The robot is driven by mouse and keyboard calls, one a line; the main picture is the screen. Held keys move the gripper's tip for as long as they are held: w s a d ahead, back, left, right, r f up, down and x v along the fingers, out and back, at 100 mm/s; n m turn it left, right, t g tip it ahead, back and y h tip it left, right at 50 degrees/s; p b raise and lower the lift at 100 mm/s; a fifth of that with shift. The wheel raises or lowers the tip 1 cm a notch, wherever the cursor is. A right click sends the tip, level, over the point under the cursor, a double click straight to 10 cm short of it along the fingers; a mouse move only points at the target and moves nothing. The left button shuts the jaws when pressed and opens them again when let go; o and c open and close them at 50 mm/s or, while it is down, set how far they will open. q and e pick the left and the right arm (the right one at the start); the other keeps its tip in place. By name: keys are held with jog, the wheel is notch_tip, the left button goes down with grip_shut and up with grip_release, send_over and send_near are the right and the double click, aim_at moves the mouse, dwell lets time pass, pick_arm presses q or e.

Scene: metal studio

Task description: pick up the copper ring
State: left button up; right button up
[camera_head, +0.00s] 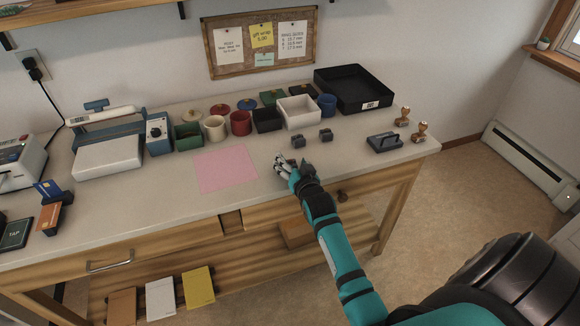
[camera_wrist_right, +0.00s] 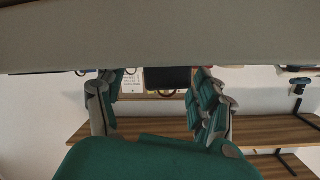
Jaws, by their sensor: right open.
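I cannot make out a copper ring in either view. My right gripper (camera_head: 281,171) is over the front part of the worktop, right of the pink sheet (camera_head: 225,168). In the wrist view its two fingers stand apart with nothing between them, so the right gripper (camera_wrist_right: 156,82) is open and empty. Two small dark grey blocks sit just beyond it, one nearer the fingers (camera_head: 298,141) and one to its right (camera_head: 326,135). Whether either holds a ring is too small to tell. My left gripper is out of view.
Cups and bins, among them a white bin (camera_head: 299,112) and a red cup (camera_head: 240,123), stand behind. A large black tray (camera_head: 354,88) is at the back right. A dark stamp pad (camera_head: 384,143) and wooden stamps (camera_head: 420,132) lie right. The worktop (camera_head: 350,160) is clear right of my gripper.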

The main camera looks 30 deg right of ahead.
jog(key=c, duration=1)
jog(key=shift+r, duration=0.1)
jog(key=shift+c, duration=0.2)
